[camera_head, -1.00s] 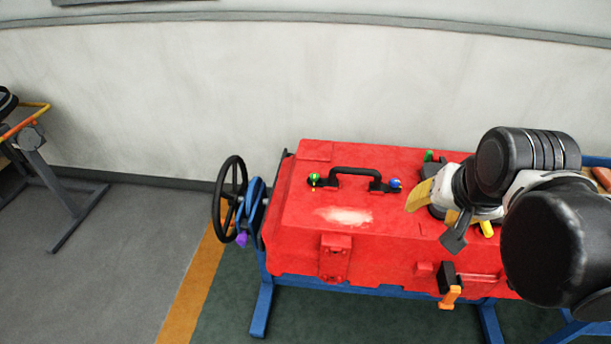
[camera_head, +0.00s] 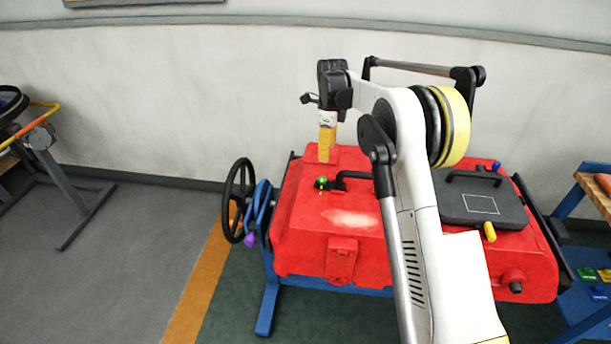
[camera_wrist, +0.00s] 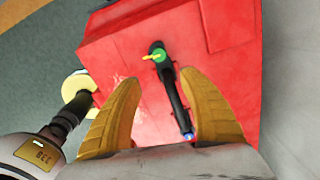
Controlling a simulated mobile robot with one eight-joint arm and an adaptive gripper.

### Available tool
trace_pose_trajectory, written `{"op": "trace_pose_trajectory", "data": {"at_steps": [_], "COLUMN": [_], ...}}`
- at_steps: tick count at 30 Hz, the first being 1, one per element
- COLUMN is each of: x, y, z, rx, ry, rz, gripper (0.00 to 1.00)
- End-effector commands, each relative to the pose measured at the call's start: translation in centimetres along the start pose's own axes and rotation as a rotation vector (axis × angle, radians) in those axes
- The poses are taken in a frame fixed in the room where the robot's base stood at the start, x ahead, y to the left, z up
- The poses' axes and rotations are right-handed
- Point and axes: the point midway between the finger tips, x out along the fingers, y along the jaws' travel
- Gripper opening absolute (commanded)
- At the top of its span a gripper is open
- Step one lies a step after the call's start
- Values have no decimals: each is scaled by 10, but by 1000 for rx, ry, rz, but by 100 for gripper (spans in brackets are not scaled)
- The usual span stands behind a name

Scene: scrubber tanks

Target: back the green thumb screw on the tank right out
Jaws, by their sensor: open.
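The green thumb screw (camera_head: 321,182) sits at the left end of the black handle (camera_head: 352,177) on top of the red tank (camera_head: 300,222). In the wrist view the green screw (camera_wrist: 159,56), with a small yellow tab, lies ahead of and between my fingertips, apart from both. My gripper (camera_head: 326,158) points down over the tank's back left part, its yellow fingers appearing just behind the screw. In the wrist view my gripper (camera_wrist: 160,80) is open and empty, with the handle (camera_wrist: 175,95) running between its fingers.
A blue knob (camera_wrist: 188,136) marks the handle's other end; my arm hides it in the head view. A black handwheel (camera_head: 237,200) stands at the tank's left end. A dark hatch (camera_head: 480,200) with a yellow knob (camera_head: 489,232) is at right. A wall stands behind.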

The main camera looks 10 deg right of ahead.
Motion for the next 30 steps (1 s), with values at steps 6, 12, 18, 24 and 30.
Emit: {"op": "trace_pose_trajectory", "data": {"at_steps": [6,12,18,24,30], "x": [28,61,101,126,132], "y": [-8,-7,-6,-5,-5], "z": [3,3,3,2,2], "rx": [96,97,96,95,95], "ry": [14,13,13,13,13], "rz": [24,24,23,23,23], "gripper": [50,50,50,50,50]}}
